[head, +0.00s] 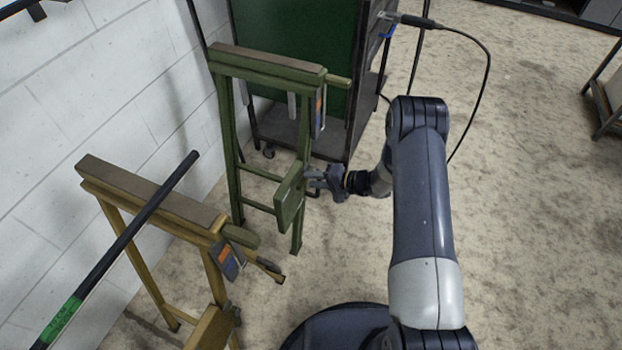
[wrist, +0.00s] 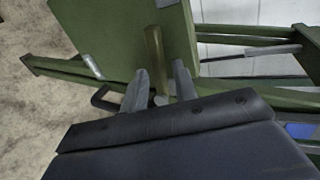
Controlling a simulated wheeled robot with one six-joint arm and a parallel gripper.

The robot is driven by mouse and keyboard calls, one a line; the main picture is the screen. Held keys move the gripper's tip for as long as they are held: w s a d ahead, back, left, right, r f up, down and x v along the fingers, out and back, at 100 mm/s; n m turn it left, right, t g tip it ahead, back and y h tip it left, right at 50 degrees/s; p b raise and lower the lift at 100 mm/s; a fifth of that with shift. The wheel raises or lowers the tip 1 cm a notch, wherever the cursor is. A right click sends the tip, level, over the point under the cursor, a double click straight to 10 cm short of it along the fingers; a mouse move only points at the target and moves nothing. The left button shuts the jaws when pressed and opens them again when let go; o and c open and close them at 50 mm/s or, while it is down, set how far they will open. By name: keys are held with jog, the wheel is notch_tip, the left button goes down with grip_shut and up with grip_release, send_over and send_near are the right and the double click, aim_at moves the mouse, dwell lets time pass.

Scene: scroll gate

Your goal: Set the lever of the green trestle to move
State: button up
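The green trestle (head: 227,125) stands upright by the white wall, left of centre in the head view. A green box-like plate (head: 290,197) is fixed low on its right leg; it also shows in the wrist view (wrist: 115,35). An olive lever-like bar (wrist: 155,50) stands out at this plate in the wrist view. My gripper (head: 312,181) is at the plate's right side. In the wrist view its two fingers (wrist: 160,88) are apart, one on each side of the bar's lower end, with gaps showing. Contact cannot be told. In the head view the bar is hidden.
A yellow trestle (head: 145,195) stands nearer at the left, with a dark pole (head: 125,240) in front of it. A dark cart with a green panel (head: 305,50) is behind the green trestle. The floor at the right (head: 540,200) is clear.

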jog(key=p+v, duration=0.1)
jog(key=v, duration=0.8)
jog(key=shift+s+r, duration=0.1)
jog(key=b+x, duration=0.1)
jog(key=x, duration=1)
jog(key=shift+d+b, duration=0.1)
jog(key=shift+b, duration=0.2)
